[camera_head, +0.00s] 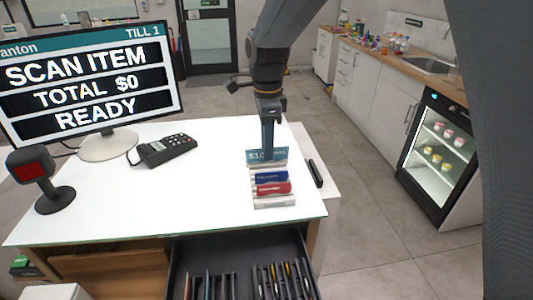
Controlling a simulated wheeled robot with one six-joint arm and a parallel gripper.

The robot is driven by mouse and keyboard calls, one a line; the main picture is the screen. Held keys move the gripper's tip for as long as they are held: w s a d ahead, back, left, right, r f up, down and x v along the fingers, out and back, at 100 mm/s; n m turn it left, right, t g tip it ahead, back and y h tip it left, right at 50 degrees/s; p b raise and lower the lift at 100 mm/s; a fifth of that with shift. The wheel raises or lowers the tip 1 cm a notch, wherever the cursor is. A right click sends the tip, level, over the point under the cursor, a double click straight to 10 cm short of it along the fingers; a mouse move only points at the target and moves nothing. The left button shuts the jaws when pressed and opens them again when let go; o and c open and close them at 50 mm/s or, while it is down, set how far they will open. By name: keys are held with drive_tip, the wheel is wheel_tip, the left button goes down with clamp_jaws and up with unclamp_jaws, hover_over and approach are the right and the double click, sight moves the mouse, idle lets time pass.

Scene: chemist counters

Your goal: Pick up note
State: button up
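A teal note (252,157) with pale lettering that looks like "$10" stands at the back of a small holder (273,203) on the white counter. My gripper (268,156) comes down from above, and its tip overlaps the middle of the note and hides part of it. I cannot tell whether the fingers touch the note or whether they are open or shut. A blue item (271,177) and a red item (273,189) sit in front of the note in the same holder.
A till screen (85,80), a card terminal (165,150) and a scanner (40,180) stand to the left on the counter (190,205). A dark slim object (315,172) lies right of the holder. An open drawer (240,250) with dividers sits below.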

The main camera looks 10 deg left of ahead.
drive_tip(key=shift+f, duration=0.9)
clamp_jaws()
drive_tip(key=shift+r, duration=0.15)
